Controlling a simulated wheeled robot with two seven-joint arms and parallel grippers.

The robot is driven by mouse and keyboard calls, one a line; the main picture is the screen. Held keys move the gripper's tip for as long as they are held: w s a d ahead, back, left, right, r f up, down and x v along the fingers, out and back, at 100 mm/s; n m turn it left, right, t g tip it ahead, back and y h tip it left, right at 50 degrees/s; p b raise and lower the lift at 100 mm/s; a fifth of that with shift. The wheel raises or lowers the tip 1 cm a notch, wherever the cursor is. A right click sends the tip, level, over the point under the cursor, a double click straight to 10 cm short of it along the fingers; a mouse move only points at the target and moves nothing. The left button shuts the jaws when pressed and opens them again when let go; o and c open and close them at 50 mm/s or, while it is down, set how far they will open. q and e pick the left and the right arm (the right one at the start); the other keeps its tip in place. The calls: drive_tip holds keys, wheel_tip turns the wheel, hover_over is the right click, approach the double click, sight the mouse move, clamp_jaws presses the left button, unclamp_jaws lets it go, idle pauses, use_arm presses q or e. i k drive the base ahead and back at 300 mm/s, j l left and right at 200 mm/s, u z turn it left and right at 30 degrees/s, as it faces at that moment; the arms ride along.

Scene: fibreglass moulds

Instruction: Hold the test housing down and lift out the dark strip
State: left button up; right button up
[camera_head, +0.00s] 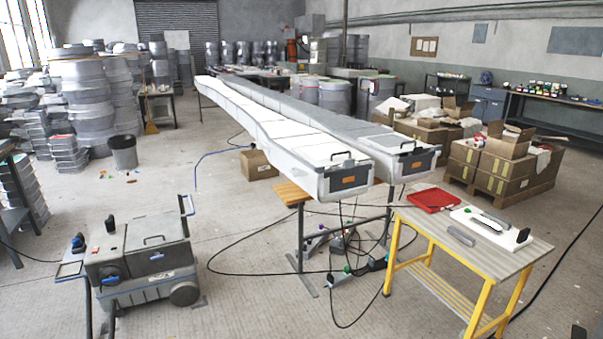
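A small work table (420,222) with yellow legs stands at the lower right. On it lies a long white block (507,240), which looks like the test housing. A dark grey strip (488,221) lies along its top; I cannot tell how deep it sits. A black upright part (523,235) stands at the housing's near right end. A separate grey elongated piece (461,235) lies on the table just left of the housing. Neither of my grippers is in view.
A red tray (434,208) sits at the table's back left. Long white moulds (300,150) on stands fill the middle, with cables on the floor below. A grey wheeled machine (140,262) stands at the left. Cardboard boxes (497,184) are stacked behind the table.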

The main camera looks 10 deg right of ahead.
sight(491, 216)
drive_tip(key=i+l+z, duration=0.3)
drive_tip(key=i, duration=0.35)
drive_tip(key=i+z, duration=0.3)
drive_tip(key=i, duration=0.35)
drive_tip(key=i+z, duration=0.3)
drive_tip(key=i, duration=0.4)
drive_tip(key=i+j+z, duration=0.3)
drive_tip(key=i, duration=0.35)
drive_tip(key=i+z, duration=0.5)
drive_tip(key=i+j+z, duration=0.25)
drive_tip(key=i+z, duration=0.2)
drive_tip(key=i+j+z, duration=0.3)
drive_tip(key=z, duration=0.65)
